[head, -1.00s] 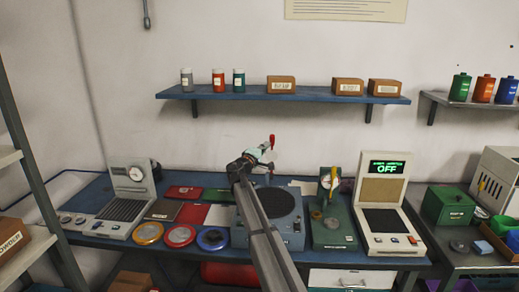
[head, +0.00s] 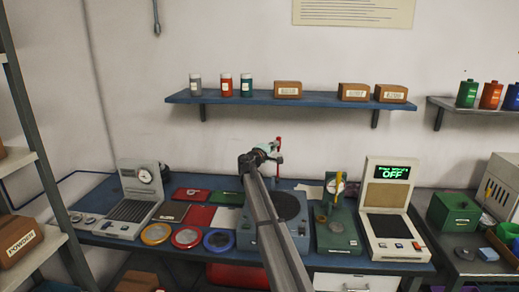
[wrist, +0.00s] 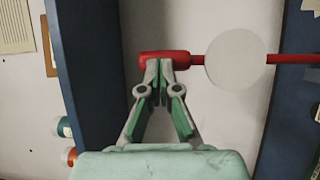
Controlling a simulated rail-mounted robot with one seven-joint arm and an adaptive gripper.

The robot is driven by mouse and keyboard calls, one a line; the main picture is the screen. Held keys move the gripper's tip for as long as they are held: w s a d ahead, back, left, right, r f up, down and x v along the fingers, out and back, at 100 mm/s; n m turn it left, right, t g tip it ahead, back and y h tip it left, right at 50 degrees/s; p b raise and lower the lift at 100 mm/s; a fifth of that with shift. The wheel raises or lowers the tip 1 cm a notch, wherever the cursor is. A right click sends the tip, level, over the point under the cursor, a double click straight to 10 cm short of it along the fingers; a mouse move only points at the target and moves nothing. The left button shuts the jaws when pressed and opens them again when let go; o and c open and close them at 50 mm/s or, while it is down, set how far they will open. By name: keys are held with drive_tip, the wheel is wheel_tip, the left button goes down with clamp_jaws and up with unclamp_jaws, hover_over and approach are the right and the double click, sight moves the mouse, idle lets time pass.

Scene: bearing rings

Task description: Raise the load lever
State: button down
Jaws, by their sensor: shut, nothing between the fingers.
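The load lever's red handle (wrist: 178,58) lies across the wrist view, with a thin red rod and a pale round disc (wrist: 235,59) to its right. In the head view the red handle (head: 279,142) stands above the blue machine with a dark round plate (head: 276,207). My gripper (wrist: 159,66) is shut and empty. Its fingertips are right at the handle, near its left end in the wrist view; I cannot tell whether they touch. In the head view my gripper (head: 271,150) is just left of the handle, and my arm hides part of the machine.
A blue wall shelf (head: 240,98) with jars and boxes is above and behind. On the blue bench, a green dial stand (head: 337,235) and a display unit reading OFF (head: 388,195) stand to the right. A grey dial instrument (head: 133,210) and coloured rings lie left.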

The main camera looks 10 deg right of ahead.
drive_tip(key=shift+w+d+r+b, duration=0.15)
drive_tip(key=shift+w+b, duration=0.3)
drive_tip(key=shift+w, duration=0.35)
